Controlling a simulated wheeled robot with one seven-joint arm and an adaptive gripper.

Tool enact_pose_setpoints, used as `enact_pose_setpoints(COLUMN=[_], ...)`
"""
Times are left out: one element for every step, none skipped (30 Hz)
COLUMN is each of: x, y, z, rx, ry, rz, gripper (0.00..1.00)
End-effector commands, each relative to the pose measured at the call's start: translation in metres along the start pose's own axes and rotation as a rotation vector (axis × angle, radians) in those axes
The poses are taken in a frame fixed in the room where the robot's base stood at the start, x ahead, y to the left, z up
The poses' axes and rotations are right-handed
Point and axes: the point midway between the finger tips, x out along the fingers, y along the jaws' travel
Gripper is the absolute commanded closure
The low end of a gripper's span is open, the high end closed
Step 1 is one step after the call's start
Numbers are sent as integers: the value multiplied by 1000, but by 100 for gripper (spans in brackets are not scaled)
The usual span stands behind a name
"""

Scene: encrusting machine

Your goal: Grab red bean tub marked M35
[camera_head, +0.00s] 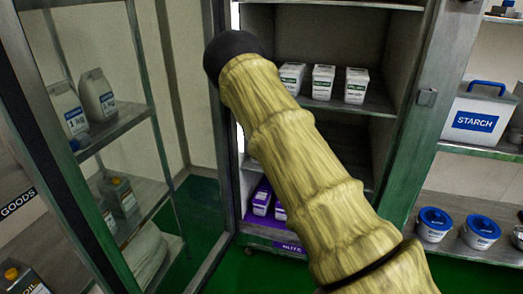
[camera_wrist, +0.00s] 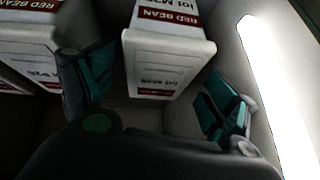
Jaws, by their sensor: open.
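In the wrist view a white red bean tub (camera_wrist: 167,62) with a red-and-white label sits between the two fingers of my open gripper (camera_wrist: 158,95). Its label appears upside down and reads RED BEAN and a lot mark beginning with M; the rest is hard to read. The fingers stand apart from its sides, with a gap wider on the right. A second red bean tub (camera_wrist: 30,42) stands to the left, just beyond the left finger; its lot mark is unclear. In the head view my arm hides my gripper and these tubs.
A bright light strip (camera_wrist: 275,85) runs along the wall right of my gripper. In the head view, white tubs (camera_head: 323,82) stand on the cabinet shelf, purple tubs (camera_head: 262,197) below. An open glass door (camera_head: 185,140) is at left; a starch bin (camera_head: 478,118) is at right.

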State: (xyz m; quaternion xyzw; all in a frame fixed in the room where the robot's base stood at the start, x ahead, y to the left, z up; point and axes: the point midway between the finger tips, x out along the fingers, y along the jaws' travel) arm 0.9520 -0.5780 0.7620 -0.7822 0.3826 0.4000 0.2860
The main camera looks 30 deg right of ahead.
Motion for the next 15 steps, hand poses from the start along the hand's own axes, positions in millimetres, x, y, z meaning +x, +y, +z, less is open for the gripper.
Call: enact_pose_setpoints(x=[8,11,16,19,23,27,29,31,34,35,36,37,37,38,38], y=[1,0,0,0,0,0,-1,-1,-1,-1,-1,-1,-2,-2,-1], z=[0,0,-1,-1,-1,-1,-1,-1,-1,-1,-1,-1,-1,-1,-1], rx=[-1,-1,-1,-1,-1,-1,-1,-1,-1,-1,-1,-1,-1,-1,-1], ry=[-1,-1,-1,-1,-1,-1,-1,-1,-1,0,0,0,0,0,0], rz=[2,2,2,2,2,2,1,1,1,0,0,0,0,0,0], gripper=[13,13,13,13,13,13,13,13,13,13,13,13,13,13,13])
